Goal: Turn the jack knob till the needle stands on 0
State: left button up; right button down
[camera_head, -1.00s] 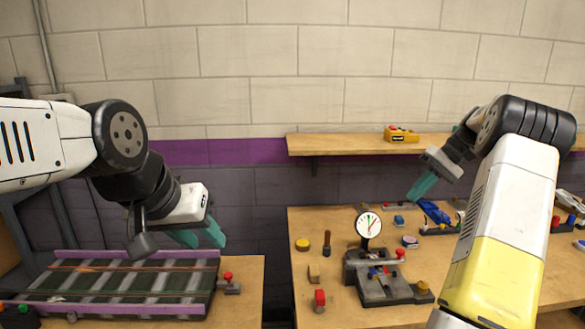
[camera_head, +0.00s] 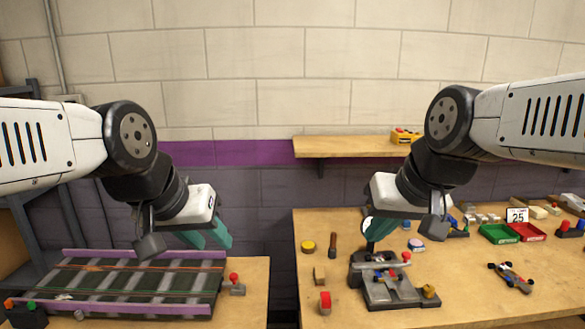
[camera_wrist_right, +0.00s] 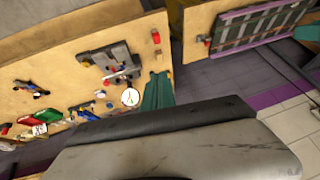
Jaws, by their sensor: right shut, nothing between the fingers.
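The dark grey fixture (camera_head: 395,291) stands on the right bench, with a yellow knob (camera_head: 429,291) at its front right corner and a red knob (camera_head: 406,257) near its back. I cannot tell for certain which one is the jack knob. The round white dial (camera_head: 366,224) is mostly hidden behind my right gripper (camera_head: 376,240); it shows whole in the right wrist view (camera_wrist_right: 130,97), but too small to read the needle. My right gripper is shut and empty, above the back of the fixture. My left gripper (camera_head: 208,238) is open and empty above the left bench.
A gap separates the benches. Near the fixture are a red block (camera_head: 325,302), a wooden block (camera_head: 319,275) and a toy car (camera_head: 511,276). A shelf (camera_head: 345,147) hangs behind.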

aim_at(429, 291)
jog(key=z, duration=1.25)
